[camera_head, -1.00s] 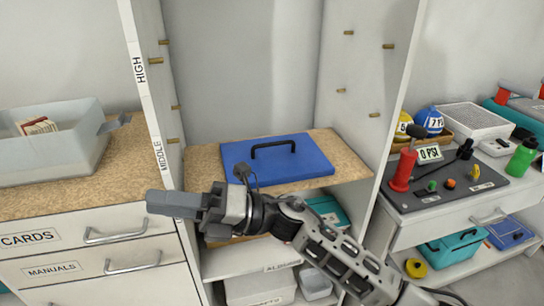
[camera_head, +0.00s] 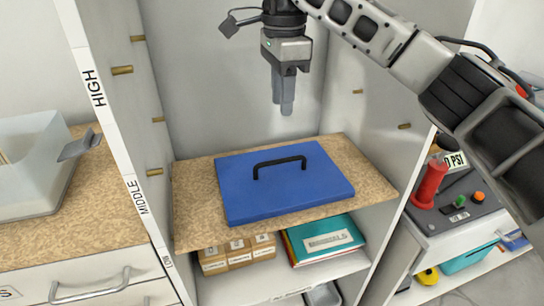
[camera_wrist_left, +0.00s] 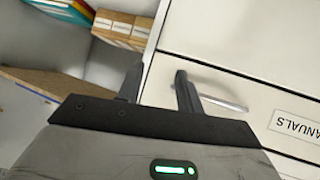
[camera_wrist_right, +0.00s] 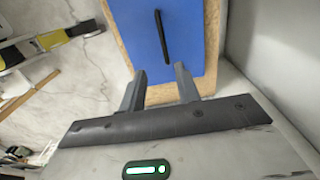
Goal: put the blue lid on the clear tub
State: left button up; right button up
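The blue lid (camera_head: 300,199) with a black handle (camera_head: 279,163) lies flat on the middle shelf board of the open cabinet. It also shows in the right wrist view (camera_wrist_right: 190,52). The clear tub (camera_head: 52,165) stands on the counter at the left, cut off by the frame edge. My right gripper (camera_head: 283,108) points down above the lid's back, apart from it; the right wrist view shows its fingers (camera_wrist_right: 160,85) spread and empty. My left gripper (camera_wrist_left: 157,82) is outside the head view; its fingers are apart and empty, facing the drawer fronts.
The middle shelf (camera_head: 195,205) sits between two cabinet side panels with brass pegs. Small cartons (camera_head: 238,252) and a teal folder (camera_head: 325,240) lie on the shelf below. A bench with a red cylinder (camera_head: 430,182) stands at the right.

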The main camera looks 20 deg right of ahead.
send_near(280, 161)
jog(key=f, duration=0.5)
jog(key=shift+s+f+b, duration=0.15)
jog(key=shift+s+b, duration=0.05)
jog(key=shift+b, duration=0.2)
jog(key=shift+w+d+f+p, duration=0.1)
jog(key=shift+w+f+p, duration=0.1)
jog(key=shift+f, duration=1.15)
jog(key=shift+w+f+p, duration=0.1)
jog(key=shift+w+f, duration=0.1)
jog(key=shift+f, duration=1.1)
grip_shut()
